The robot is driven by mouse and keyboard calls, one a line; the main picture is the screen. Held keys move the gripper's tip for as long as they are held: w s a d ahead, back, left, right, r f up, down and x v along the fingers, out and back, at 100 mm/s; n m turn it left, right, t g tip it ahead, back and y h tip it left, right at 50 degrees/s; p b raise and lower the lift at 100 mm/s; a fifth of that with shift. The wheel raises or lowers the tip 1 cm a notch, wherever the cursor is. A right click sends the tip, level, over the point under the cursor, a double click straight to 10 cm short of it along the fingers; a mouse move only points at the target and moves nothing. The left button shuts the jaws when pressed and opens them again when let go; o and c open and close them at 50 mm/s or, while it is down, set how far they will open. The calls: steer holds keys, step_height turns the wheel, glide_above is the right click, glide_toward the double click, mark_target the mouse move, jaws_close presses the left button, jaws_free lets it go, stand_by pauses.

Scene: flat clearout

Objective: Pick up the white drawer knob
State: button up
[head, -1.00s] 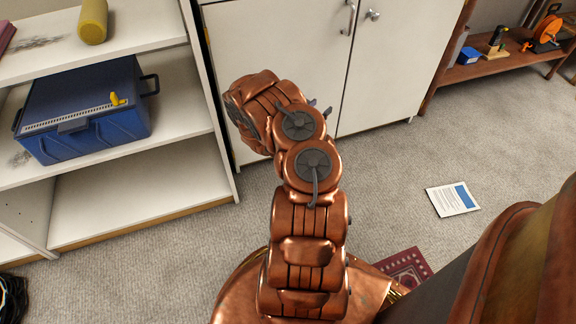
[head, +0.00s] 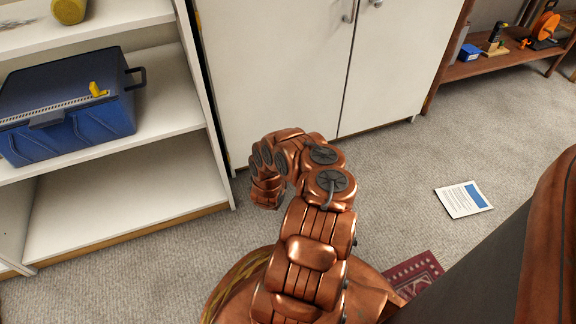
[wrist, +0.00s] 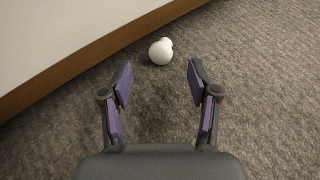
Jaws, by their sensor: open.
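The white drawer knob (wrist: 161,52) lies on the grey carpet in the wrist view, close to the wooden base edge of a white unit. It is round with a smaller rounded part behind it. My gripper (wrist: 159,78) is open, its two purple-padded fingers spread, and nothing is between them. The knob is just beyond the fingertips, roughly centred between them. In the head view my arm hides the gripper, and the knob cannot be seen there.
White shelves (head: 125,201) stand at the left, holding a blue box (head: 70,133). A white cabinet (head: 270,70) stands behind my arm. A paper sheet (head: 464,199) and a red patterned mat (head: 415,275) lie on the carpet.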

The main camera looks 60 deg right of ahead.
steer(key=b+x, duration=0.2)
steer(key=x, duration=0.2)
steer(key=shift+d+f+b, duration=0.2)
steer(key=shift+d+b, duration=0.05)
steer(key=shift+b, duration=0.1)
steer(key=shift+w+d, duration=0.25)
steer(key=shift+d, duration=0.3)
steer(key=c, duration=1.1)
steer(key=shift+a+r+p, duration=0.15)
steer(key=shift+r+p, duration=0.45)
steer(key=shift+r, duration=0.15)
steer(key=s+a+p, duration=0.1)
steer(key=a, duration=0.1)
steer(key=a+p, duration=0.1)
steer(key=a, duration=0.2)
steer(key=s+a+p, duration=0.1)
steer(key=a, duration=0.1)
steer(key=shift+s+a+f, duration=0.1)
steer(key=shift+s+a, duration=0.1)
steer(key=shift+s, duration=0.2)
step_height(320, 180, up, 14)
steer(key=p, duration=0.5)
steer(key=shift+f, duration=0.15)
steer(key=shift+d, duration=0.1)
